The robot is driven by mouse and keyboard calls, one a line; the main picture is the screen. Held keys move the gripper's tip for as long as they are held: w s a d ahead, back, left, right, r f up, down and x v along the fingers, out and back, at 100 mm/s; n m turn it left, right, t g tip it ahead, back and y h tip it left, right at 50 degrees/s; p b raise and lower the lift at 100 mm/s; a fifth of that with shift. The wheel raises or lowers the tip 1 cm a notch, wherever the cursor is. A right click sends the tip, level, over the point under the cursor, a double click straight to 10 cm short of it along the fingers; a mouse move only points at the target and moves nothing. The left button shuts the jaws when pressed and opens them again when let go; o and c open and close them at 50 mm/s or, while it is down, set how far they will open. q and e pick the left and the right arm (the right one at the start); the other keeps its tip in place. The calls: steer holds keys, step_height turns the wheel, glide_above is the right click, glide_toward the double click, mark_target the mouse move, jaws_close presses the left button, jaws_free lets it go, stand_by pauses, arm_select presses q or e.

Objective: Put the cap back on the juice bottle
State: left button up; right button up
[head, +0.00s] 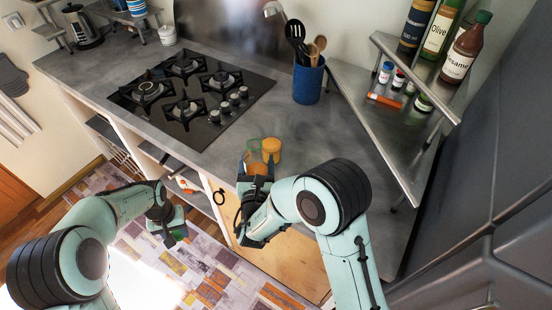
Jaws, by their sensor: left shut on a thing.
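An orange, juice-coloured container (256,168) stands near the counter's front edge, partly hidden by my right gripper (257,172). It looks like the juice bottle, but its mouth is not clear. An orange cylinder (271,149) stands close beside it to the right. My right gripper's fingers lie around or beside the container; I cannot tell whether they touch it. My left gripper (178,234) is in front of the counter, over the floor, left of the bottle.
A black gas hob (190,95) lies behind and left. A blue utensil pot (308,80) stands at the back. A metal shelf (375,85) on the right holds bottles and small jars. The grey counter (325,130) is clear right of the orange cylinder.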

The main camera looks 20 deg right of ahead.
steer(key=w+a+r, duration=0.1)
steer(key=w+a, duration=0.1)
steer(key=a, duration=0.8)
steer(key=shift+w+r, duration=0.1)
arm_select(q)
steer(key=shift+r, duration=0.1)
arm_select(e)
steer(key=s+d+r+m+g+h, duration=0.1)
steer(key=s+d+r+h, duration=0.1)
steer(key=d+r, duration=0.3)
steer(key=s+d+r+m+g+h, duration=0.1)
steer(key=d+r, duration=0.4)
steer(key=d, duration=0.7)
steer(key=s+d+r+m+g+h, duration=0.1)
steer(key=s+d+r+m+h, duration=0.1)
steer(key=s+d+r, duration=0.2)
steer(key=d+r, duration=0.2)
steer(key=d, duration=0.2)
steer(key=shift+d+h, duration=0.4)
steer(key=shift+f, duration=0.15)
